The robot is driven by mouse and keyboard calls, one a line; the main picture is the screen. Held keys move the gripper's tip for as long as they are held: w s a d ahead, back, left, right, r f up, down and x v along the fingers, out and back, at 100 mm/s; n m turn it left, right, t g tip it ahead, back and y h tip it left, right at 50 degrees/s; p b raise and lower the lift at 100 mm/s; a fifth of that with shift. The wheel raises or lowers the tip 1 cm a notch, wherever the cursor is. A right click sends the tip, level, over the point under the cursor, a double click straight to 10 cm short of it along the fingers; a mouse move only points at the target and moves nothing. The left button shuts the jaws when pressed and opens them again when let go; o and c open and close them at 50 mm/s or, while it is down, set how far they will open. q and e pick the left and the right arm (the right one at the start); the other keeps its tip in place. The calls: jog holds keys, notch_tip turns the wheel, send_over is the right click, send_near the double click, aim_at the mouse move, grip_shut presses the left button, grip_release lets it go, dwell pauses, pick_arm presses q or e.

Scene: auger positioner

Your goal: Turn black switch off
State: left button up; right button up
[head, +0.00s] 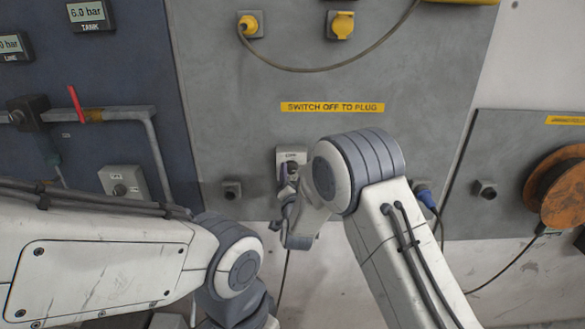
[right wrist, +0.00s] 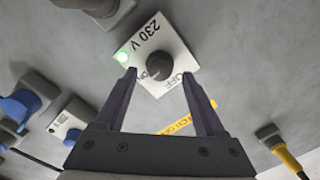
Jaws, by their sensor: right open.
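The black switch is a round knob (right wrist: 160,69) on a white plate marked 230 V, ON and OFF. It shows in the right wrist view, and a green light (right wrist: 123,57) glows at the plate's corner. I cannot tell clearly where the knob points. In the head view its pale box (head: 291,154) sits on the grey panel, with the knob largely behind my gripper. My right gripper (right wrist: 160,76) is open, with one finger on each side of the knob. Contact with the knob cannot be told. It also shows in the head view (head: 287,178). My left gripper is out of view.
A yellow label (head: 332,107) reads SWITCH OFF TO PLUG. Yellow plugs (head: 341,25) and a looping cable are above. A blue plug (head: 427,197) is to the right. A red-handled valve (head: 76,103) and pipe are at left. My left arm crosses the lower left.

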jog(key=shift+w, duration=0.75)
grip_shut()
jog(key=shift+f, duration=0.1)
